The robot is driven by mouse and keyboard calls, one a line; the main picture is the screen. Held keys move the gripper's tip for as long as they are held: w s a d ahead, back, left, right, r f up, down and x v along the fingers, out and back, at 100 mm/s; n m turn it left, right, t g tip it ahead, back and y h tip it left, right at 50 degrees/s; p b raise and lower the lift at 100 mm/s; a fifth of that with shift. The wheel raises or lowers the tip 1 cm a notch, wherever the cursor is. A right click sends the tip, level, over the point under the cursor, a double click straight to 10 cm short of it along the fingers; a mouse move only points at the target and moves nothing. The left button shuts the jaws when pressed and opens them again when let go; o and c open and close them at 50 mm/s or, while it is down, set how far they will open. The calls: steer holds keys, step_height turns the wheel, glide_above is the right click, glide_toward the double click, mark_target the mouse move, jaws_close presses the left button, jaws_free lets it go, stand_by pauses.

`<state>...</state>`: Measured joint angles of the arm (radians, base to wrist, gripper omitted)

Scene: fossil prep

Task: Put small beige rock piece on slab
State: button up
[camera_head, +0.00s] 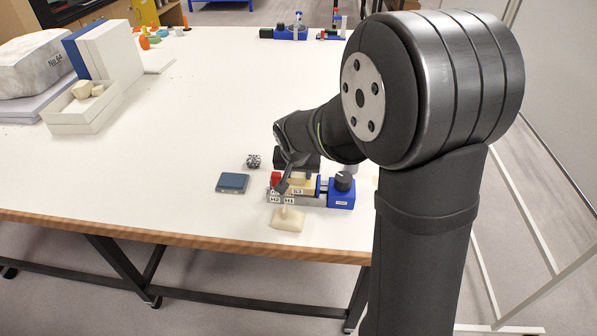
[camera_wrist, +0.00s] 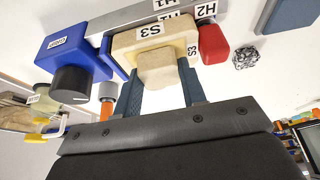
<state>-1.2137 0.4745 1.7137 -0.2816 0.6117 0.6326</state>
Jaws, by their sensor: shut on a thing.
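My gripper (camera_wrist: 160,84) is shut on a small beige rock piece (camera_wrist: 161,68), one dark finger on each side of it. The piece overlaps the beige slab (camera_wrist: 138,39) labelled S3 in the wrist view; I cannot tell whether they touch. The slab sits in a blue and grey vise (camera_wrist: 72,52) with a black knob. In the head view my gripper (camera_head: 293,168) is just above the slab (camera_head: 302,184) in the vise (camera_head: 341,196). The held piece is mostly hidden there by my arm.
Another beige piece (camera_head: 288,220) lies before the vise. A red block (camera_head: 275,179) is at the vise's left end. A white tray (camera_head: 80,121) holds beige pieces. The table's middle is clear.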

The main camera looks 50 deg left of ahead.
steer(key=shift+f, duration=0.1)
steer(key=o, duration=1)
steer(key=shift+r, duration=0.4)
steer(key=v, duration=1.1)
steer(key=shift+s+d+r, duration=0.1)
steer(key=shift+r, duration=0.1)
steer(key=shift+f, duration=0.1)
